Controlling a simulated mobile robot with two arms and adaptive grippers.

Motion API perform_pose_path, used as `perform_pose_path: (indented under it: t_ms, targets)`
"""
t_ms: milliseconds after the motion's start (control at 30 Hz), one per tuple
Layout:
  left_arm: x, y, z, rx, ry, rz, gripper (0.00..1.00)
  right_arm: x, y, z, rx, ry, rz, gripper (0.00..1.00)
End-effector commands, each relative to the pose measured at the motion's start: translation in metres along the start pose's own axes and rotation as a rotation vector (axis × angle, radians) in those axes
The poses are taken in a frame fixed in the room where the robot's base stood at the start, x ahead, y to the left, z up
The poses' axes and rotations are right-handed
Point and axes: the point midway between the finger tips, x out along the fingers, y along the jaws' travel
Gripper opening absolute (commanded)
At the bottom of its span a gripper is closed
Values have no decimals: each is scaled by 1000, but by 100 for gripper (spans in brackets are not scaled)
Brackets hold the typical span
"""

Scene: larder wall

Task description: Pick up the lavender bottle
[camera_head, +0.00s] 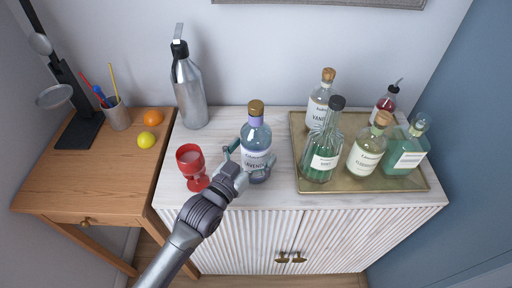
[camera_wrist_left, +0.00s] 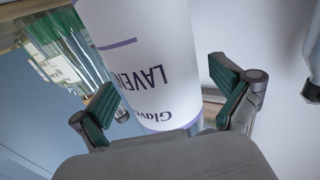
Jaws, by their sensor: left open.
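The lavender bottle (camera_head: 256,137) stands upright on the white cabinet, left of the tray, with a brass-coloured cap and a white label. In the left wrist view the lavender bottle (camera_wrist_left: 148,60) fills the middle, its label upside down and reading "LAVEN". My left gripper (camera_head: 247,163) is at the bottle's lower part. In the left wrist view its open green-padded fingers (camera_wrist_left: 170,100) are on either side of the bottle, with a visible gap at the right finger. Whether the left finger touches the bottle I cannot tell. My right gripper is not in view.
A red goblet (camera_head: 192,165) stands close to the left of my gripper. A steel bottle (camera_head: 187,88) stands behind left. A gold tray (camera_head: 419,182) with several bottles is at right. The cabinet top (camera_head: 225,118) is clear behind the bottle.

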Motion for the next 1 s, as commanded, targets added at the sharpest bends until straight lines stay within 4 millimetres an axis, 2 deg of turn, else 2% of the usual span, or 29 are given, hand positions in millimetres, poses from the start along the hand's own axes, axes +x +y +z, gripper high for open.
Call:
perform_pose_path:
  t_ms: [100, 333, 867, 900, 1000]
  targets:
    - [9, 0, -1, 0, 1, 0, 100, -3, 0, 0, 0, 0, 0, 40]
    - [10, 0, 0, 0, 0, 0, 100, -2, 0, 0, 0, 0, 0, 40]
    - [10, 0, 0, 0, -1, 0, 12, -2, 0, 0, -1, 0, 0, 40]
    - [10, 0, -3, 0, 8, 0, 7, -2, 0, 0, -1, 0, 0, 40]
    - [10, 0, -3, 0, 8, 0, 7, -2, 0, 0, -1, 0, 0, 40]
